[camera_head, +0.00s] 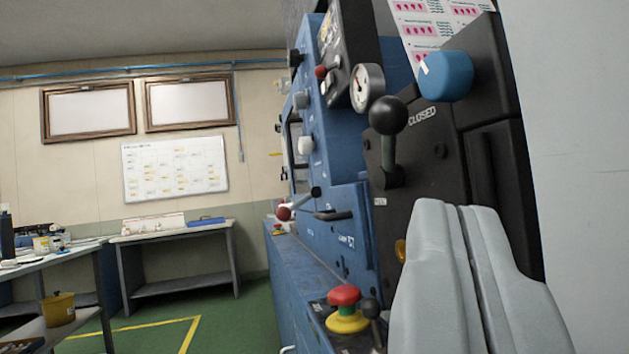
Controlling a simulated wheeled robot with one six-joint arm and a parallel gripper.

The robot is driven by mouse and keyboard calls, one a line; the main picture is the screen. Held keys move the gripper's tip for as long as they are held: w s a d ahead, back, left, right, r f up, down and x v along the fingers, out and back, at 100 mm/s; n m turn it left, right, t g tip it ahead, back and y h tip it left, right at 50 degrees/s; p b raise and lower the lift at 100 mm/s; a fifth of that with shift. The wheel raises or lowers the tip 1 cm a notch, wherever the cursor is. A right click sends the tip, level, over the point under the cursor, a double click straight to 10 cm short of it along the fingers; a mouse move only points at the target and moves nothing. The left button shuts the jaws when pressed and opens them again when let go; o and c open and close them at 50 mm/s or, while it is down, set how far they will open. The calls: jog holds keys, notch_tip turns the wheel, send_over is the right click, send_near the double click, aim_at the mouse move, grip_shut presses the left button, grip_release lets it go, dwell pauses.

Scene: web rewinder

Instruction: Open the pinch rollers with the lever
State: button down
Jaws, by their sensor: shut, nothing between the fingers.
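The lever (389,140) has a black ball knob on a short grey-green shaft and stands upright on a dark panel (430,180) of the blue machine. The word CLOSED shows on the panel just right of the knob. The pinch rollers cannot be made out in this view. My gripper (455,208) is at the lower right, with its two light grey fingers together and nothing between them. In the picture its fingertips are below and to the right of the lever, apart from it.
A blue knob (446,76) and a gauge (367,87) are near the lever. A red and yellow emergency button (346,308) and a small black lever (372,312) sit lower down. A red-knobbed lever (298,204) juts out farther along. Green floor (225,325) is open at left.

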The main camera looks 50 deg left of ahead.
aim_at(386, 124)
jog(key=a+f, duration=0.1)
jog(key=a+f+y, duration=0.1)
jog(key=shift+s+a, duration=0.1)
jog(key=shift+a, duration=0.3)
jog(key=x, duration=1.4)
jog(key=shift+f, duration=0.1)
